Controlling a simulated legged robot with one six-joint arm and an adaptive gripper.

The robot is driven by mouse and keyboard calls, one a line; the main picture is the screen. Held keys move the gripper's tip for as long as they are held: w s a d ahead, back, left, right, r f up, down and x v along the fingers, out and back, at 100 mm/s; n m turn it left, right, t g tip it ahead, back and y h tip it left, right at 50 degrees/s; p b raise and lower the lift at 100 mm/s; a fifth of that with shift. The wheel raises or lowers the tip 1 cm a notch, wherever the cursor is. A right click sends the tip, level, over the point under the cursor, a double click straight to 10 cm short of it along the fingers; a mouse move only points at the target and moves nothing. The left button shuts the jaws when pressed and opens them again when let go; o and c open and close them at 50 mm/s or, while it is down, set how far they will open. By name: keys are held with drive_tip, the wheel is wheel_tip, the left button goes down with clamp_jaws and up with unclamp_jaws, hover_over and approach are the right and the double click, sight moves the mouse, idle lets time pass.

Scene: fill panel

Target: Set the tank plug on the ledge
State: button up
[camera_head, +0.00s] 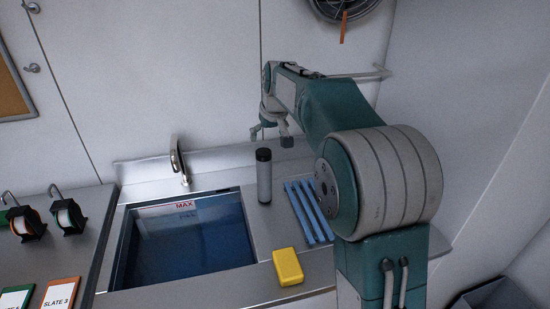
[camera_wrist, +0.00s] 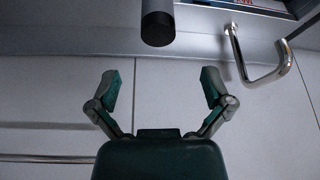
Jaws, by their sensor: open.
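The tank (camera_head: 240,262) is a steel basin set in the counter, holding blue water with a red MAX mark at its back. A grey cylinder with a dark top (camera_head: 264,180) stands upright on the steel surface right of the basin; I cannot tell if it is the tank plug. No other plug is clearly seen. My gripper (camera_head: 270,131) is open and empty, above and behind the cylinder. In the wrist view the cylinder's dark end (camera_wrist: 157,30) shows at the top, beyond the open fingers (camera_wrist: 160,78) and apart from them. I cannot tell which surface is the ledge.
A faucet (camera_head: 180,162) rises behind the basin and also shows in the wrist view (camera_wrist: 262,75). A yellow block (camera_head: 287,267) and blue ribbed strips (camera_head: 309,213) lie to the right. Reels (camera_head: 68,217) and slates (camera_head: 60,294) sit at left.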

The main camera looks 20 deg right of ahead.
drive_tip(key=s+r+m, duration=0.1)
drive_tip(key=s+r, duration=0.1)
drive_tip(key=s, duration=0.8)
drive_tip(key=s+r, duration=0.2)
drive_tip(key=s, duration=0.8)
drive_tip(key=s+f, duration=0.3)
drive_tip(key=s, duration=0.5)
drive_tip(key=s+f+m+t, duration=0.1)
drive_tip(key=s+f, duration=0.2)
drive_tip(key=s, duration=0.6)
drive_tip(key=shift+a+f+h, duration=0.2)
drive_tip(key=shift+a+h, duration=0.1)
drive_tip(key=shift+h, duration=0.1)
